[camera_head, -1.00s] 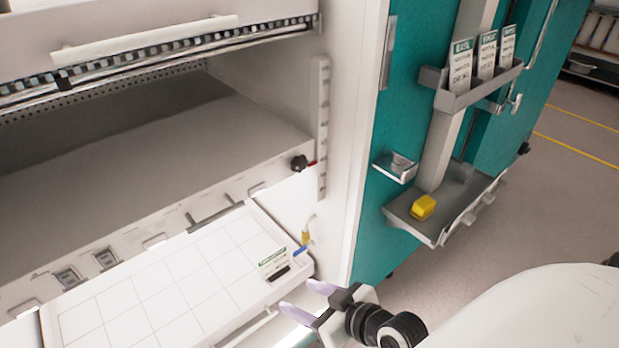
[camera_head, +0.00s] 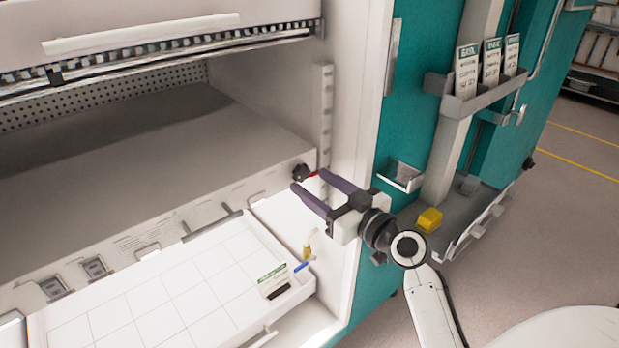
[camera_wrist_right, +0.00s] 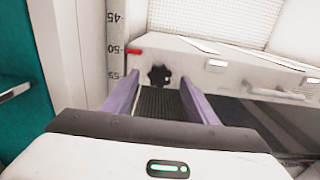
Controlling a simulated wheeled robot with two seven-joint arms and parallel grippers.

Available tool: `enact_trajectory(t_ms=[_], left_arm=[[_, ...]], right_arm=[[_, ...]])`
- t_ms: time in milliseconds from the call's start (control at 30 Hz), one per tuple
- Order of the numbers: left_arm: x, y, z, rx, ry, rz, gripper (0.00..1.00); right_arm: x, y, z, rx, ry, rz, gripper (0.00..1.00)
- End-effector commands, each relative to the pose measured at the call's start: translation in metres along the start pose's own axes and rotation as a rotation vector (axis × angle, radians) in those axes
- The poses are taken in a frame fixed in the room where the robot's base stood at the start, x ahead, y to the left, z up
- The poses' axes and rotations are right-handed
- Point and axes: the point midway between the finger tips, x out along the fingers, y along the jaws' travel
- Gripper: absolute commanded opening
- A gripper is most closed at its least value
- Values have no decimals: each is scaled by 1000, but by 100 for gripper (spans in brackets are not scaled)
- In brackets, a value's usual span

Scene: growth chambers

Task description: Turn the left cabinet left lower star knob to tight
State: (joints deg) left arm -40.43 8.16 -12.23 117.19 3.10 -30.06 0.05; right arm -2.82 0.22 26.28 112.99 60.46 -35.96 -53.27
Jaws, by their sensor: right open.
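The star knob (camera_head: 300,172) is small and black. It sits at the right end of the white shelf front in the open cabinet, beside a short red mark (camera_head: 313,174). In the right wrist view the knob (camera_wrist_right: 159,76) shows ahead, between the lines of the two fingers. My right gripper (camera_head: 309,190) is open, with two purple-grey fingers pointing at the cabinet. Its tips are close to the knob in the head view, but nothing is between them. I cannot tell whether they touch the knob. It also shows in the right wrist view (camera_wrist_right: 158,92). My left gripper is not in view.
A white gridded tray (camera_head: 95,325) stands out below the shelf, with a label card (camera_head: 273,280) at its corner. A vertical slotted rail (camera_head: 323,115) runs right of the knob. A teal panel carries a grey holder (camera_head: 475,97) and a yellow block (camera_head: 429,219).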

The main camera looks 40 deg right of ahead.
Motion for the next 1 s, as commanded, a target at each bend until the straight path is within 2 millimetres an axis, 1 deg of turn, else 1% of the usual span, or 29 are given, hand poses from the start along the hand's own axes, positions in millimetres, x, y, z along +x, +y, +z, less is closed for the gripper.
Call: enact_trajectory(t_ms=[33, 200, 500, 567, 700, 767, 1000], left_arm=[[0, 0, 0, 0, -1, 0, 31], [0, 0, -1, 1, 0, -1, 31], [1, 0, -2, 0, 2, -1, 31], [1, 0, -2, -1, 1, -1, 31], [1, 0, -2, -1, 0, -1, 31], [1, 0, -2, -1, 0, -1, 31], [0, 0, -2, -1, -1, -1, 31]], right_arm=[[8, 0, -1, 3, 2, 0, 53], [21, 0, 0, 0, -1, 0, 53], [24, 0, 1, 0, -1, 0, 53], [23, 0, 1, 0, -1, 0, 44], [23, 0, 1, 0, -1, 0, 21], [23, 0, 1, 0, -1, 0, 12], [23, 0, 1, 19, -2, 0, 12]])
